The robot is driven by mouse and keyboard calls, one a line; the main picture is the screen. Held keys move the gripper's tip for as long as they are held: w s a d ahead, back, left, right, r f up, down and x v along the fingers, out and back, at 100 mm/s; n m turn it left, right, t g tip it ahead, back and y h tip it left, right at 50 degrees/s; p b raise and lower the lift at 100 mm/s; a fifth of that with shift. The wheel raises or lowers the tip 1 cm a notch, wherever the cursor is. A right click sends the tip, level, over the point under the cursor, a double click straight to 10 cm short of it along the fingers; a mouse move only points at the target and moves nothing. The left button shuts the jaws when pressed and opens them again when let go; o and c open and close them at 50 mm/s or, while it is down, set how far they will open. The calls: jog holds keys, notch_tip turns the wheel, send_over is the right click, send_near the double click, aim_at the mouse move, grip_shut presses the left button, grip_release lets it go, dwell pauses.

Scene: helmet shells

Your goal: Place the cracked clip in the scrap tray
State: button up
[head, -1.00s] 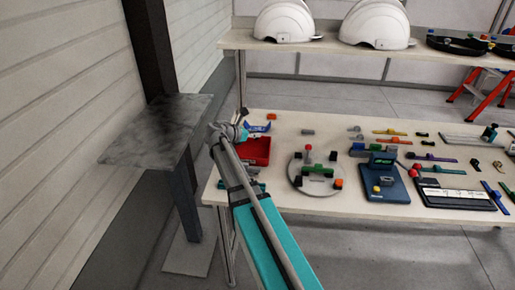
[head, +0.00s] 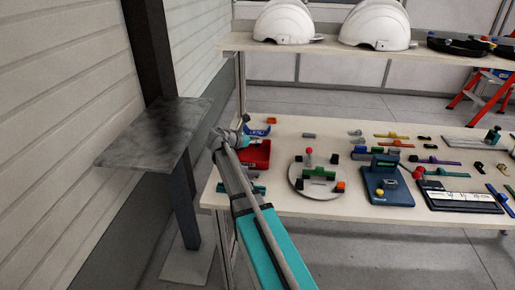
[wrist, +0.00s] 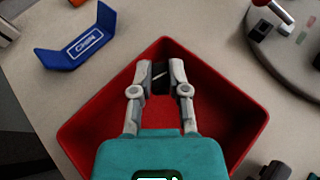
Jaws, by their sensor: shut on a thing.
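The red scrap tray (head: 262,152) stands at the left end of the table. It fills the middle of the wrist view (wrist: 225,105), and its floor looks bare around my gripper. My gripper (wrist: 155,72) is over the tray, its fingers shut on a small black clip (wrist: 160,76) with a pale line across it. The clip shows between the fingertips, inside the tray's outline. I cannot tell whether it touches the tray floor. In the head view my gripper (head: 238,130) is at the tray's left side and hides part of it; the clip cannot be made out there.
A blue angled holder (wrist: 80,45) lies beside the tray. A round grey plate (head: 300,180) with coloured parts and a blue fixture (head: 388,190) stand to the right. White helmet shells (head: 287,20) sit on the shelf behind. A grey post-mounted plate (head: 150,130) is at the left.

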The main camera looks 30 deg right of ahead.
aim_at(256, 145)
jog(key=shift+f+b, duration=1.2)
jog(key=shift+f, duration=0.3)
jog(key=shift+f, duration=0.2)
jog(key=o, duration=0.7)
jog(key=shift+r, duration=0.1)
jog(key=shift+o, duration=0.2)
jog(key=shift+r, duration=0.1)
jog(key=shift+r, duration=0.15)
jog(key=p+v, duration=0.4)
jog(key=v, duration=0.6)
jog(key=shift+a+r, duration=0.15)
jog(key=shift+a, duration=0.05)
jog(key=shift+p+v, duration=0.35)
jog(key=shift+v, duration=0.45)
